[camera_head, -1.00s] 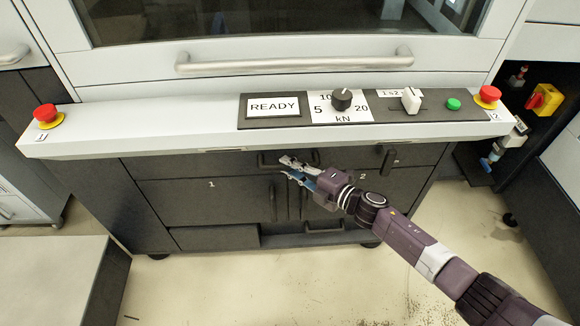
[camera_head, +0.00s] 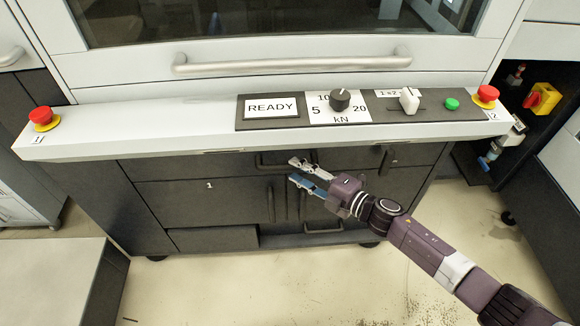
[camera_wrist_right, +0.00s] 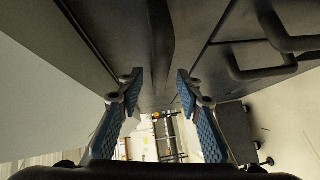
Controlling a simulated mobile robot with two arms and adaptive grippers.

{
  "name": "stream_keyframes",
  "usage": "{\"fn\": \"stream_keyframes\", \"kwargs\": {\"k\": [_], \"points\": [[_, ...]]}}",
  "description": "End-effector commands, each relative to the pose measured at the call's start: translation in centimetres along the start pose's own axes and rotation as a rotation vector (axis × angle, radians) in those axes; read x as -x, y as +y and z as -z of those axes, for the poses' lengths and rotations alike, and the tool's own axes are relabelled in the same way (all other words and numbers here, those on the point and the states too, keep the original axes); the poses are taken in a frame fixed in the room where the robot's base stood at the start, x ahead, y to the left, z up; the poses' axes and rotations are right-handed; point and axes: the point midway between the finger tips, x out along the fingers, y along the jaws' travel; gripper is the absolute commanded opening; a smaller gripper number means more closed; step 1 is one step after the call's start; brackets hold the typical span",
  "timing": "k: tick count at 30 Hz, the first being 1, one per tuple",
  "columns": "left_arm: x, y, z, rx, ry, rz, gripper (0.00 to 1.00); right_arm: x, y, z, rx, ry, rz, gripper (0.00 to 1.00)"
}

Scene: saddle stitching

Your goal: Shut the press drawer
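The press has a wide dark drawer front (camera_head: 205,168) under its white ledge. The drawer's bar handle (camera_head: 267,163) is partly hidden behind my right gripper. The front looks about level with the cabinet face, but the ledge hides its top edge, so I cannot tell whether a gap remains. My right gripper (camera_head: 293,171) is in front of the handle area, fingers apart and pointing left. The right wrist view shows its two blue-padded fingers (camera_wrist_right: 157,84) spread, with nothing held between them. I cannot tell whether it touches the handle. My left gripper is not in view.
Cabinet doors with vertical handles (camera_head: 272,205) and a low handle (camera_head: 323,227) are below. The ledge (camera_head: 140,134) carries a READY display (camera_head: 271,107), a knob (camera_head: 340,99) and red buttons (camera_head: 42,115) (camera_head: 487,93). A grey block (camera_head: 50,275) stands at lower left. The floor in front is clear.

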Motion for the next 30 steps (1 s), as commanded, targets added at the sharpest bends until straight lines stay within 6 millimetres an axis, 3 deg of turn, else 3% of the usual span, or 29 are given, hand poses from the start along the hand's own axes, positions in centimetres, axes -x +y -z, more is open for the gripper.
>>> {"fn": "stream_keyframes", "kwargs": {"k": [6, 12, 30], "points": [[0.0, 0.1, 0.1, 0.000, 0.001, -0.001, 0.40, 4.9, -0.2, -0.1, -0.001, -0.002, 0.004, 0.33], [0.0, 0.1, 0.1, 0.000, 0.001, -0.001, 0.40, 7.3, -0.1, -0.1, -0.001, -0.003, 0.002, 0.33], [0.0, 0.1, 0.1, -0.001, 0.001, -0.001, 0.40, 7.9, 0.0, -0.1, 0.000, -0.002, 0.001, 0.33]]}}
